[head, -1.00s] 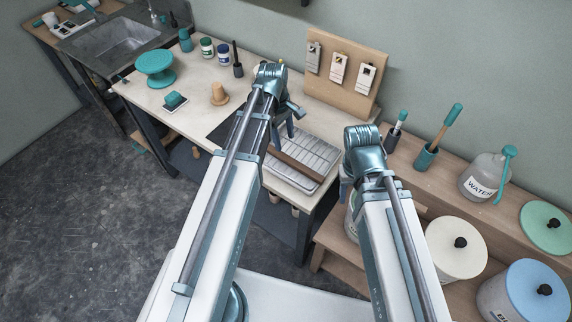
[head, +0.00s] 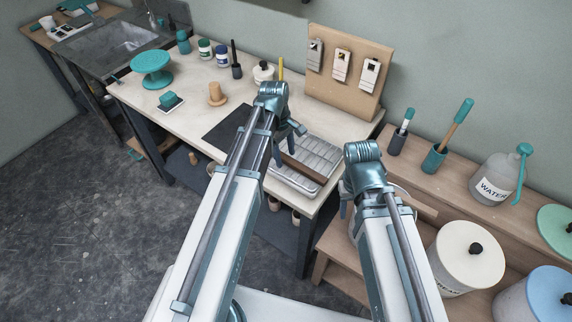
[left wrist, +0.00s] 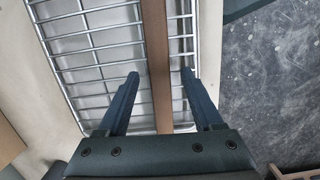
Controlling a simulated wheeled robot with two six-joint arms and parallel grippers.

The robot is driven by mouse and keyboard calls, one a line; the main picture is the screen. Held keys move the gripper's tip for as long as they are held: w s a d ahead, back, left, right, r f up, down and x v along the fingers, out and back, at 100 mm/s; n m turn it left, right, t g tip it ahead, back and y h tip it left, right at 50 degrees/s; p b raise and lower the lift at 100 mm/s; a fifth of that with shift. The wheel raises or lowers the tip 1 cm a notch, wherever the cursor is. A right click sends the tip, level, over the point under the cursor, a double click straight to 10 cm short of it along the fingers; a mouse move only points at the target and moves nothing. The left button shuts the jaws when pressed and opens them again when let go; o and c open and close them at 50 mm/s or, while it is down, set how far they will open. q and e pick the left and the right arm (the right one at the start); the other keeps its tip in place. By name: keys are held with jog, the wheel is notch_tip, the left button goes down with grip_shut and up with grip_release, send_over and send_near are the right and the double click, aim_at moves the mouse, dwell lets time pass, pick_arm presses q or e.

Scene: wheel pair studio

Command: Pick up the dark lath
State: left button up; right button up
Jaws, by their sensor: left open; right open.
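The dark lath (head: 304,166) is a brown wooden strip lying across a wire rack (head: 322,152) on the worktable. My left gripper (head: 288,146) is over the rack, hiding the lath's far end in the head view. In the left wrist view the lath (left wrist: 159,45) runs lengthwise between the open fingers of my left gripper (left wrist: 160,76). A gap shows on both sides of the lath. My right gripper (head: 346,203) is mostly hidden behind its own arm, to the right of the table's end.
A dark mat (head: 228,124) lies beside the rack. A board with hanging tags (head: 345,70) stands behind it. A wooden shelf (head: 420,178) with brush cups and lidded tubs is at right. Dark floor (left wrist: 275,75) lies beyond the table edge.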

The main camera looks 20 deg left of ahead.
pick_arm(q)
grip_shut()
dwell(0.3)
dwell(0.3)
